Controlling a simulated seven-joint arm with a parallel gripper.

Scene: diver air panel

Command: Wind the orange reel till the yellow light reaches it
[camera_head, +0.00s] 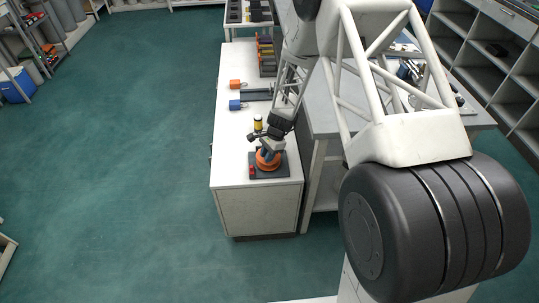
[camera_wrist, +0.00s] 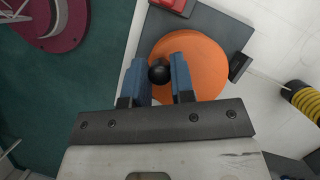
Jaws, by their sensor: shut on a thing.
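The orange reel (camera_head: 261,163) is a round disc lying flat on a dark grey base plate (camera_head: 284,170) near the front end of the white bench. In the wrist view the reel (camera_wrist: 207,62) carries a round black knob (camera_wrist: 159,73) off its centre. The blue fingers of my gripper (camera_wrist: 158,68) are shut on this knob from both sides. In the head view my gripper (camera_head: 267,153) reaches down onto the reel and hides part of it. A yellow ribbed piece with a black end (camera_wrist: 305,99) lies off to the right; I cannot tell whether it is the yellow light.
A red block (camera_wrist: 172,4) sits at the base plate's edge. A grey table stands to the right. Green floor is clear on the left.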

